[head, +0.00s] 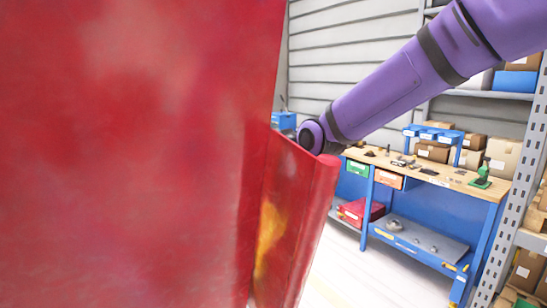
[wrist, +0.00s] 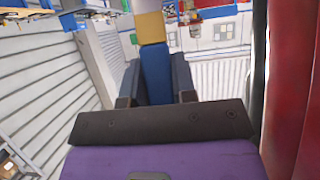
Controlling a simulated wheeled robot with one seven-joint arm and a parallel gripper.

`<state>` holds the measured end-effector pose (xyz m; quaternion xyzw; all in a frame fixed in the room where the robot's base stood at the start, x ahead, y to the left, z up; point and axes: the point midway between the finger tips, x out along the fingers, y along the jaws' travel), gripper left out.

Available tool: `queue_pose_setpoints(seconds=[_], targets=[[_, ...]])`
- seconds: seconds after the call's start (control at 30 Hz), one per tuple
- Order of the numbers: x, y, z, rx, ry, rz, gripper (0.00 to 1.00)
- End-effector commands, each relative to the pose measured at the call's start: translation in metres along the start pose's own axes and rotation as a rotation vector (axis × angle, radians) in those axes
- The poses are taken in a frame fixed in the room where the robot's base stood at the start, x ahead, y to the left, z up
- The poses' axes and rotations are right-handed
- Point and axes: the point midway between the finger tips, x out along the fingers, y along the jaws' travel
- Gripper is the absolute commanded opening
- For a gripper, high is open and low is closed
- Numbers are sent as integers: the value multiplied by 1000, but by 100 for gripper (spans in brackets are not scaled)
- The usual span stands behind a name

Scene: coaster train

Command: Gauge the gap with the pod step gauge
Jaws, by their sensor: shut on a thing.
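In the wrist view, my gripper (wrist: 156,80) is shut on the step gauge (wrist: 151,29), a stepped bar with a blue, a yellow and a whitish section. The gauge points away from the palm, its far end cut off by the top of the picture. The red coaster pod (head: 130,150) fills the left of the head view and also shows as a red wall along the right edge of the wrist view (wrist: 300,90). The gauge and gripper are hidden behind the pod in the head view. The gap cannot be made out.
A red panel with a yellow patch (head: 290,215) stands beside the pod, close to my arm. A blue workbench (head: 440,180) with small parts stands behind at the right. Shelves with cardboard boxes (head: 527,270) are at the far right. White floor lies clear before the bench.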

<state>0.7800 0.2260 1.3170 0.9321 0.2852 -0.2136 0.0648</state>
Motion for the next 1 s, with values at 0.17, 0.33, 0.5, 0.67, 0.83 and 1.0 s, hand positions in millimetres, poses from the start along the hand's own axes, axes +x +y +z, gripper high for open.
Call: queue_pose_setpoints(seconds=[0.17,0.33,0.5,0.67,0.83,1.0], targets=[[0,0,0,0,1,0,0],[0,0,0,0,1,0,0],[0,0,0,0,1,0,0],[2,0,2,0,1,-1,0],[4,0,4,0,1,-1,0],[4,0,4,0,1,0,0]])
